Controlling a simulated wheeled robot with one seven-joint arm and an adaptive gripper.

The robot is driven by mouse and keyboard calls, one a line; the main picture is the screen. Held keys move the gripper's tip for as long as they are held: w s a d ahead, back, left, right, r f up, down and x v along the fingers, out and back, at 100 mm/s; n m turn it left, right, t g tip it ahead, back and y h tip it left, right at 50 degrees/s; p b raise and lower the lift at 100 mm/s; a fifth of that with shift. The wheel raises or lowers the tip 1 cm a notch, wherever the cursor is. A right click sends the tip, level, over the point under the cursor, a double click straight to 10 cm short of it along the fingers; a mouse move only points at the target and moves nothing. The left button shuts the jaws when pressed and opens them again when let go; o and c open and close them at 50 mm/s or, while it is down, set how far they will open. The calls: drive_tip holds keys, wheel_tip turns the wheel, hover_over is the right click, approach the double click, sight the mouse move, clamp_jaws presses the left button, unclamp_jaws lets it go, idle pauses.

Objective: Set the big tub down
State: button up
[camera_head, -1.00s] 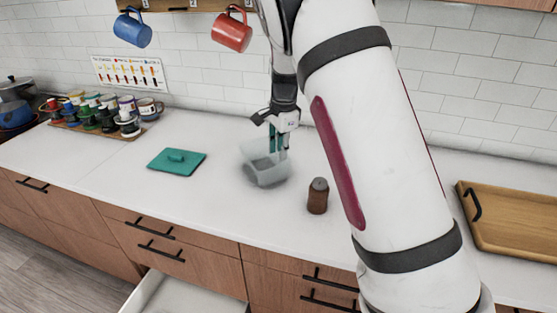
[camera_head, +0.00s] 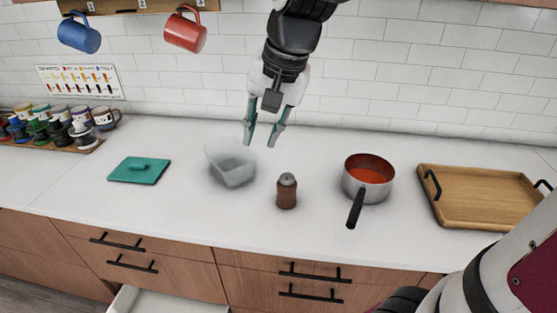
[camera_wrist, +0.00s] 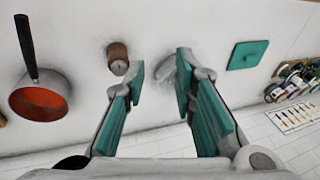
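The big tub (camera_head: 232,172), a pale see-through container, stands on the white counter between the teal lid and the brown shaker. In the wrist view the tub (camera_wrist: 182,72) is partly hidden behind the right-hand finger. My gripper (camera_head: 260,145) is open and empty, with teal fingers apart and pointing down. In the head view it hangs just to the right of the tub and behind it. The fingers also show in the wrist view (camera_wrist: 158,58). Nothing is between them, and I cannot tell whether one touches the tub.
A teal lid (camera_head: 139,171) lies left of the tub. A brown shaker (camera_head: 287,192) stands in front right. A pot of red sauce (camera_head: 368,180) and a wooden tray (camera_head: 480,202) are farther right. Mugs (camera_head: 79,35) hang above. An open drawer (camera_head: 165,303) is below.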

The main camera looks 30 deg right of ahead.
drive_tip(key=s+n+t+h, duration=0.1)
drive_tip(key=s+n, duration=0.6)
drive_tip(key=s, duration=0.8)
drive_tip(key=shift+s+a+t+h, duration=0.2)
drive_tip(key=shift+t+h, duration=0.1)
drive_tip(key=shift+t, duration=0.1)
drive_tip(key=shift+w+a, duration=0.1)
drive_tip(key=shift+a, duration=0.05)
